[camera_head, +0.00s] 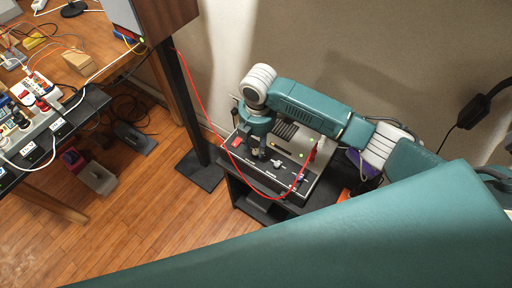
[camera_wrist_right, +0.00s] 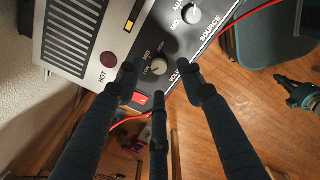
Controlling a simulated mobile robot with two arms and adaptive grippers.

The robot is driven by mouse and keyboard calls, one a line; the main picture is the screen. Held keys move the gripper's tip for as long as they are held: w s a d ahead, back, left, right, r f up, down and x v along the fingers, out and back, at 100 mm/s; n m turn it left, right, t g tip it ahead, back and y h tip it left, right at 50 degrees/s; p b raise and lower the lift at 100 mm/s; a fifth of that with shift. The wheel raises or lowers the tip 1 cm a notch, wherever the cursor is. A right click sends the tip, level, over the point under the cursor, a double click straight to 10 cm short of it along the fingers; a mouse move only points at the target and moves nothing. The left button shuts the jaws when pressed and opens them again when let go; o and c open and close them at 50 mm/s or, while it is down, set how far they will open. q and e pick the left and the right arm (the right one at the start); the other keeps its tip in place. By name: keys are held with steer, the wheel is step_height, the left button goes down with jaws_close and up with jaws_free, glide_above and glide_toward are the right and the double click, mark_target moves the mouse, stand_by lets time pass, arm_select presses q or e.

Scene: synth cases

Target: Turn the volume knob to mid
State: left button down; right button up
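The grey and black amplifier (camera_head: 318,166) sits on a dark stand below my right arm in the head view. In the right wrist view its round grey volume knob (camera_wrist_right: 158,66) shows on the black panel, with MID and LOW printed beside it. I cannot make out where its pointer aims. My right gripper (camera_wrist_right: 160,92) is open, its three dark fingers spread around the knob, with no clear contact. In the head view my right gripper (camera_head: 257,151) points down at the panel and hides the knob. My left gripper (camera_wrist_right: 298,92) appears small at the right of the wrist view, fingers apart.
A source knob (camera_wrist_right: 190,13) is near the volume knob. A red cable (camera_head: 215,128) loops across the amplifier's front. A speaker (camera_head: 165,15) stands on a black post to the left. A desk with power strips and cables is further left. The wooden floor between is mostly clear.

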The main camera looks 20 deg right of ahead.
mark_target(256, 151)
step_height(256, 151, down, 3)
steer(key=shift+w+r, duration=0.1)
steer(key=shift+w, duration=0.05)
steer(key=shift+f, duration=0.6)
steer(key=shift+c, duration=1.1)
jaws_close()
arm_select(q)
steer(key=shift+w+d+r, duration=0.1)
steer(key=shift+w, duration=1.05)
steer(key=shift+r, duration=0.1)
